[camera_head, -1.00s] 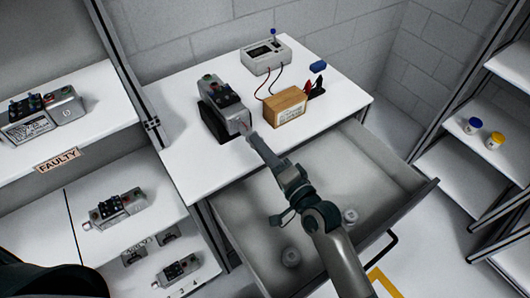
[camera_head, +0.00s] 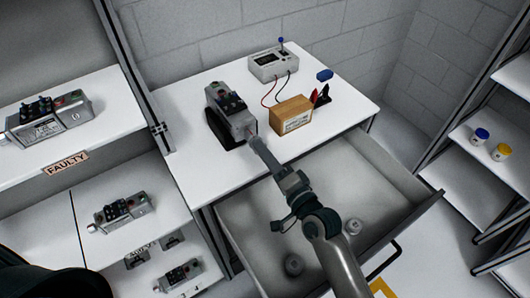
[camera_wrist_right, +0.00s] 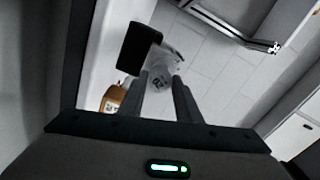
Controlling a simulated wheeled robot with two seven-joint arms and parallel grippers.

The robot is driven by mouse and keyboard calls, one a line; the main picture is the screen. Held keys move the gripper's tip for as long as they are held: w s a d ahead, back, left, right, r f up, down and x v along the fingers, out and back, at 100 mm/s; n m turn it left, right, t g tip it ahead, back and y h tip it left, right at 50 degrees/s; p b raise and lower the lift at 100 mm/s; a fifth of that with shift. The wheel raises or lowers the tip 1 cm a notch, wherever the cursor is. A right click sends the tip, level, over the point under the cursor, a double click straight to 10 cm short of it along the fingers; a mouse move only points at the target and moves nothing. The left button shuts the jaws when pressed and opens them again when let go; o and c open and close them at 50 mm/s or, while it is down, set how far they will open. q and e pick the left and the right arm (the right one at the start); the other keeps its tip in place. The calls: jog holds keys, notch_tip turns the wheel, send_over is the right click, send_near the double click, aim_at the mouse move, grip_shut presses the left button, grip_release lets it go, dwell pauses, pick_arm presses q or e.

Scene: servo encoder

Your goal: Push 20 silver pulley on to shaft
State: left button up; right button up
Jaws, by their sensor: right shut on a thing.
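The grey servo unit (camera_head: 232,112) sits tilted in a black stand (camera_head: 214,131) on the white bench. My right gripper (camera_head: 255,142) reaches up over the drawer to the unit's near lower end. In the right wrist view, the gripper (camera_wrist_right: 163,88) has its two fingers around a round silver pulley (camera_wrist_right: 161,77), right at the unit's end. I cannot tell whether the pulley is on the shaft, as the shaft is hidden. Two silver round parts (camera_head: 294,264) (camera_head: 353,227) lie in the open drawer. My left gripper is not in view.
The open drawer (camera_head: 330,190) lies below my right arm. A wooden box (camera_head: 291,116), a meter (camera_head: 274,65) with red and black leads and a blue piece (camera_head: 324,75) stand on the bench. Shelves with servo units and a FAULTY label (camera_head: 66,164) are on the left.

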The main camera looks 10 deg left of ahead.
jog(key=shift+w+a, duration=0.3)
jog(key=shift+w, duration=0.05)
dwell(0.5)
jog(key=o, duration=1.5)
jog(key=shift+c, duration=0.2)
jog(key=shift+p+v, duration=0.7)
jog(key=shift+v, duration=0.95)
jog(key=p+v, duration=0.1)
jog(key=v, duration=0.4)
jog(key=shift+s+d+r, duration=0.1)
jog(key=shift+s+d, duration=0.15)
